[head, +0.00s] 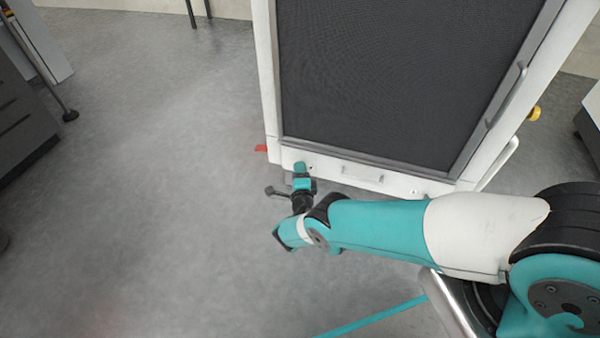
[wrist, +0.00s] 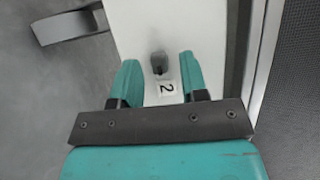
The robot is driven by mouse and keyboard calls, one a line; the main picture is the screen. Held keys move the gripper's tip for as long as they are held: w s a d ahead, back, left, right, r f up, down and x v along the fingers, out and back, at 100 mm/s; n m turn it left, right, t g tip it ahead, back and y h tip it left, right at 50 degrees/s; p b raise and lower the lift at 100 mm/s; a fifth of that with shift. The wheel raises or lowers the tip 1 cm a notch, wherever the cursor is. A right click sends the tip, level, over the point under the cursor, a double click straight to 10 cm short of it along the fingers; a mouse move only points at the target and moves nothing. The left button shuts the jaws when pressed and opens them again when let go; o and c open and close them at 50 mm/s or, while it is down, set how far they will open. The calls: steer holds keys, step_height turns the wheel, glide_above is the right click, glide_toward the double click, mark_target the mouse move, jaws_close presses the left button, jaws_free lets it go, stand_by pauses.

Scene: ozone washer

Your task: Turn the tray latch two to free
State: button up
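Tray latch two is a small dark knob (wrist: 159,62) on a white panel, just above a label (wrist: 167,88) marked "2" in the wrist view. My gripper (wrist: 158,70) is open, with one teal finger on each side of the latch. I see a gap between the latch and each finger; whether the tips touch the panel cannot be told. In the head view my gripper (head: 301,172) is at the lower left front edge of the white machine (head: 335,168), and it hides most of the latch there.
A handle (head: 362,175) sits on the same front edge, to the right of my gripper. A red piece (head: 261,148) sticks out at the machine's left side. The grey floor (head: 150,180) to the left is clear.

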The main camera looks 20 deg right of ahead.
steer(key=p+v, duration=0.7)
steer(key=v, duration=1)
steer(key=shift+s, duration=0.2)
steer(key=shift+a, duration=0.15)
